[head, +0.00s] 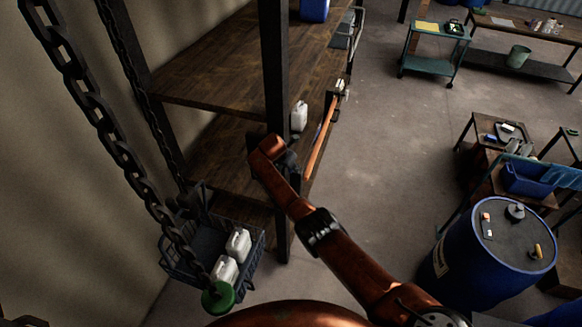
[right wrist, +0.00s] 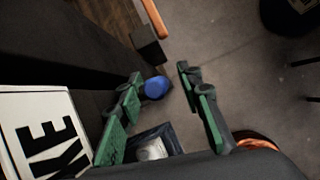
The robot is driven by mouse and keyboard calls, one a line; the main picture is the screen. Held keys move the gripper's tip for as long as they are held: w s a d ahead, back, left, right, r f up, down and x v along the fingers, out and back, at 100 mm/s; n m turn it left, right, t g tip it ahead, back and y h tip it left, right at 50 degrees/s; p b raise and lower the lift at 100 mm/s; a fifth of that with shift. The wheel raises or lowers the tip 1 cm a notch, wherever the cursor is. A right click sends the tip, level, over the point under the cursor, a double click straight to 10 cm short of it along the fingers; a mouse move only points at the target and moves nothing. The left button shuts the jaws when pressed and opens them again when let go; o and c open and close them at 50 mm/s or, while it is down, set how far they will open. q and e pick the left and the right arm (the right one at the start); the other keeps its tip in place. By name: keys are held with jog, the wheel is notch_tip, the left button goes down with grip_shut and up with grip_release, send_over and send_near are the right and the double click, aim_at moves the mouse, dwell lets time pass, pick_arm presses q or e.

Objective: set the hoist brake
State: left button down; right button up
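A white sign (right wrist: 40,130) at the left of the right wrist view shows the black letters "KE"; the rest is cut off. A round blue knob (right wrist: 156,87) lies between the fingertips of my right gripper (right wrist: 160,74) in that view. The green-padded fingers are spread, with a gap visible on the knob's right; contact on its left is unclear. In the head view my right arm reaches from the lower right to the dark shelf post (head: 275,75); its fingers cannot be made out there. My left gripper is not in view.
A heavy chain (head: 85,95) hangs at the left. Near its lower end are a green round piece (head: 218,297) and a dark crate (head: 182,262) with white jugs. Wooden shelves (head: 225,75) and an orange bar (head: 320,137) stand beyond. A blue drum (head: 465,285) is at right; mid-floor is clear.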

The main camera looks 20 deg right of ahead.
jog(key=shift+s+a+r, duration=0.1)
jog(key=shift+a+r, duration=0.1)
jog(key=shift+r, duration=0.25)
jog(key=v, duration=1.1)
jog(key=shift+s+d, duration=0.1)
